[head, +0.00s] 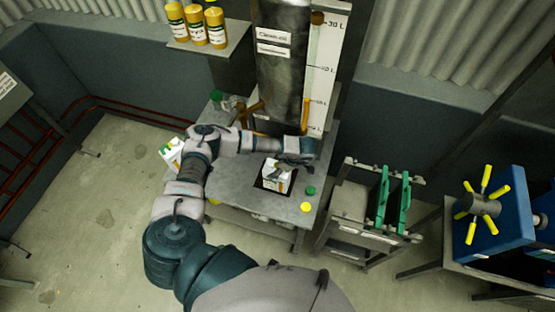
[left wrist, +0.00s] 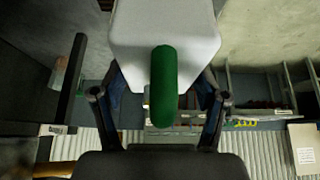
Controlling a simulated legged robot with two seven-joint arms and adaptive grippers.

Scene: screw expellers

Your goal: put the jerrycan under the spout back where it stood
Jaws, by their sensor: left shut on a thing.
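The spout (head: 252,108) shows by the dark column. My right gripper is not in view.
Green (head: 310,190) and yellow (head: 305,207) caps lie on the table's right part. Yellow bottles (head: 196,28) stand on a wall shelf. A rack with green frames (head: 393,200) and a blue machine (head: 495,210) with yellow handles stand to the right.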

